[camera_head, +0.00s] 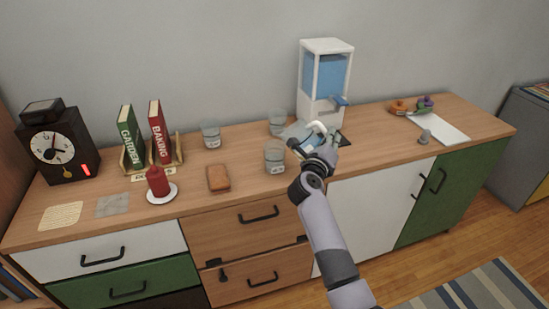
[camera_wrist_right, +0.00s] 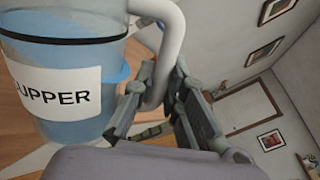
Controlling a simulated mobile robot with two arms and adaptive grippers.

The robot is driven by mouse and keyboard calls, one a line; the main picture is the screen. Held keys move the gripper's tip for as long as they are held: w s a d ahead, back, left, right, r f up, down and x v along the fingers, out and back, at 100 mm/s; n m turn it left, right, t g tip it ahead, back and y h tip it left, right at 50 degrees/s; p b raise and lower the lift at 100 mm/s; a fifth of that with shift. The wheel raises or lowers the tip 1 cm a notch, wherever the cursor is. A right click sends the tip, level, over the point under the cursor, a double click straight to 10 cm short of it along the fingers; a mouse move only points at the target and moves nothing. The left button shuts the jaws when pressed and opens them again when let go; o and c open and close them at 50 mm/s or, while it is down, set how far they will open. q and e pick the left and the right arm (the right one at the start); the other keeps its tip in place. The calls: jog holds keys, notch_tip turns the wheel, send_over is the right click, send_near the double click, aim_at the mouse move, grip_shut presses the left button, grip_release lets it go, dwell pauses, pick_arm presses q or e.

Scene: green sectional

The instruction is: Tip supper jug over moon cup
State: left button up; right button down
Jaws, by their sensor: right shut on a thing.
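The clear jug (camera_head: 298,131) shows small in the head view, in front of the water dispenser. In the wrist view the jug (camera_wrist_right: 62,95) is close, with a white label reading "UPPER", its first letter cut off, and blue liquid inside. My right gripper (camera_head: 318,150) is shut on the jug's pale handle (camera_wrist_right: 166,50). The jug's exact tilt is hard to tell. Three clear cups stand on the counter: a front cup (camera_head: 274,158) just left of my gripper, a back cup (camera_head: 278,121) and a left cup (camera_head: 210,134). Their small label marks are unreadable, so I cannot tell which is the moon cup. My left gripper is out of view.
The white dispenser (camera_head: 324,80) with blue liquid stands behind the jug. A brown block (camera_head: 218,178), a red candle (camera_head: 158,182), books (camera_head: 145,135) and a clock (camera_head: 57,147) are on the left. Donuts (camera_head: 399,106) and a white board (camera_head: 442,127) are on the right.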

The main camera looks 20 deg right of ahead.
aim_at(326, 129)
jog(key=shift+r+p, duration=0.3)
jog(key=shift+r, duration=0.05)
jog(key=shift+r, duration=0.1)
jog(key=shift+w+a+r+n+p, duration=0.15)
jog(key=shift+r+n+p, duration=0.4)
jog(key=shift+p, duration=0.55)
jog(key=shift+f, duration=0.1)
jog(key=shift+w+a+r+n+p, duration=0.1)
jog(key=shift+a+r+n+p, duration=0.1)
jog(key=shift+r+n+p, duration=0.65)
jog(key=shift+f+m+p, duration=0.15)
jog(key=shift+m+p, duration=0.15)
jog(key=shift+p, duration=0.05)
jog(key=shift+w+a+r+n+p, duration=0.15)
jog(key=shift+r+n+p, duration=0.3)
jog(key=shift+p, duration=0.3)
